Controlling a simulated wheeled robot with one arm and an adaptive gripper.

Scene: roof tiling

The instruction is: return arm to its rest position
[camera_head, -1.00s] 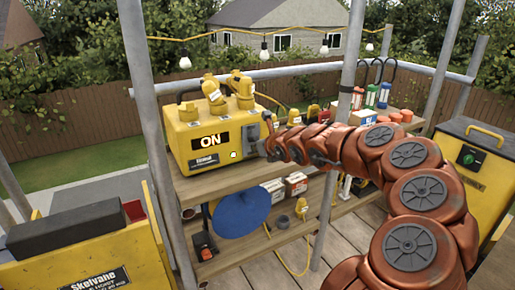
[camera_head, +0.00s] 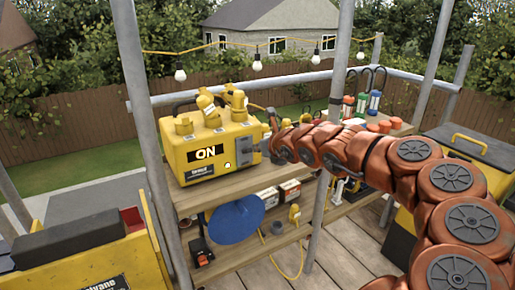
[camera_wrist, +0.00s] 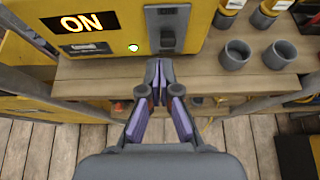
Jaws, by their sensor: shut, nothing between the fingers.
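My orange arm reaches in from the right in the head view. My gripper (camera_wrist: 158,72) is shut and empty in the wrist view, its fingertips together just in front of the yellow box. The yellow box (camera_head: 217,150) stands on the wooden shelf and its display reads ON. A grey switch panel (camera_wrist: 168,30) is on the box's front face, just beyond the fingertips. I cannot tell whether the fingertips touch it. A small lit button (camera_wrist: 133,48) is left of the panel. In the head view my gripper (camera_head: 268,145) is small and partly hidden by the arm.
The wooden shelf (camera_wrist: 205,73) carries two grey cups (camera_wrist: 235,55) right of the box. A blue disc (camera_head: 236,220) hangs below. Metal poles (camera_head: 160,130) stand left and right of the box. A yellow cabinet (camera_head: 75,265) is at the lower left. Wooden deck shows below.

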